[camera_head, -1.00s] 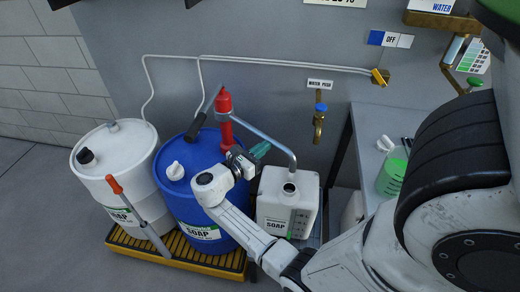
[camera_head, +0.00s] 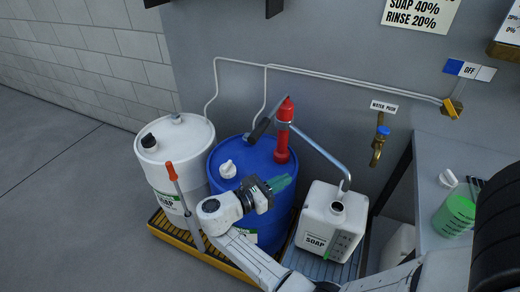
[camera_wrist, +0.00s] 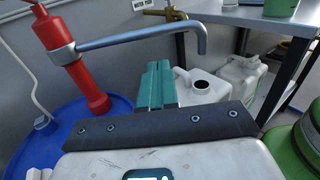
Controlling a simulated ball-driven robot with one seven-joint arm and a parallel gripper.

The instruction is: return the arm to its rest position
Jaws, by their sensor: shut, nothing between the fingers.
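My gripper (camera_head: 281,184) is shut and empty, with its green fingers together in front of the blue drum (camera_head: 225,163). In the wrist view my gripper (camera_wrist: 156,68) points toward the white soap canister (camera_wrist: 208,87), with the red hand pump (camera_wrist: 85,70) to its left. The canister also shows in the head view (camera_head: 325,222), open-topped, with the pump's grey spout above its neck. My white arm reaches in from the lower right of the head view.
A white drum (camera_head: 185,140) stands left of the blue one on a yellow-edged pallet (camera_head: 205,258). A red-handled tool (camera_head: 171,171) stands before it. A brass tap (camera_head: 379,148) is on the wall. A grey bench (camera_head: 440,150) holds a green container (camera_head: 455,215) at right. Bare floor lies at left.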

